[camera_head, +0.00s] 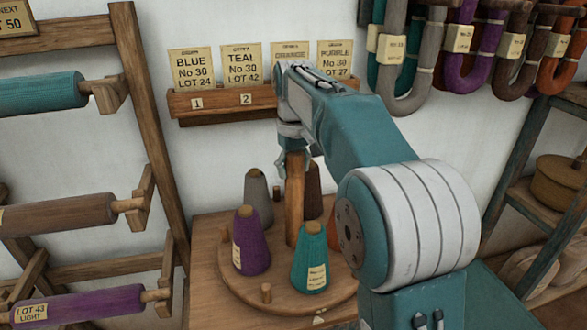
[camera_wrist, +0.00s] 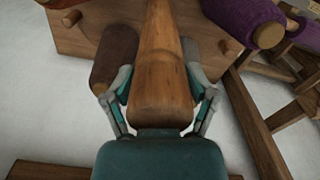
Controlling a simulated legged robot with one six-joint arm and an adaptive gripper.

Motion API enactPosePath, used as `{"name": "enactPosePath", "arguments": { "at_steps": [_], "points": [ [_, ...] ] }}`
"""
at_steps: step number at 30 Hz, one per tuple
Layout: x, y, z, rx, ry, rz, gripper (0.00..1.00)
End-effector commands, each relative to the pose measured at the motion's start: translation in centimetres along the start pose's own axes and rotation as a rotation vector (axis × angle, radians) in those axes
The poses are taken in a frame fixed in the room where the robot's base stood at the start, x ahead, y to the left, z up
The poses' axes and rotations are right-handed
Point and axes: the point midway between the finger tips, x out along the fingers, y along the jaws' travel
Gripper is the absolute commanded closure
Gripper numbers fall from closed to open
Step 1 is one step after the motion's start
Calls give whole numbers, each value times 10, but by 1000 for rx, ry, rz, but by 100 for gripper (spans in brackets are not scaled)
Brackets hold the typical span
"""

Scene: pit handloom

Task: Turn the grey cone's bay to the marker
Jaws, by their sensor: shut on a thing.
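A round wooden turntable (camera_head: 240,284) carries several yarn cones around an upright wooden post (camera_head: 294,205). The grey cone (camera_head: 257,196) stands at the back left, behind the purple cone (camera_head: 251,243). The teal cone (camera_head: 311,258) is at the front. A brown cone (camera_head: 313,193) is behind the post, and an orange cone (camera_head: 334,230) is mostly hidden by my arm. My gripper (camera_head: 290,163) is shut on the top of the post; the wrist view shows the post (camera_wrist: 160,60) between its fingers (camera_wrist: 161,92). A small pale mark (camera_head: 319,320) lies at the front; I cannot tell whether it is the marker.
Small wooden pegs (camera_head: 266,293) stand near the turntable's rim. A rack with yarn rolls (camera_head: 75,305) is at the left. A label rail (camera_head: 222,101) and hanging hanks (camera_head: 403,90) are on the wall behind. A shelf (camera_head: 520,185) stands at the right.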

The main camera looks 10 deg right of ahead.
Motion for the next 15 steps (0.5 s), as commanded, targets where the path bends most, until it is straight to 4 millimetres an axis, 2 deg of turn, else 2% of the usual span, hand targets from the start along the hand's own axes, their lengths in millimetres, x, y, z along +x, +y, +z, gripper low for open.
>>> {"name": "enactPosePath", "arguments": {
  "at_steps": [15],
  "points": [
    [2, 0, 0, -235, -4, -2, 89]
  ]
}}
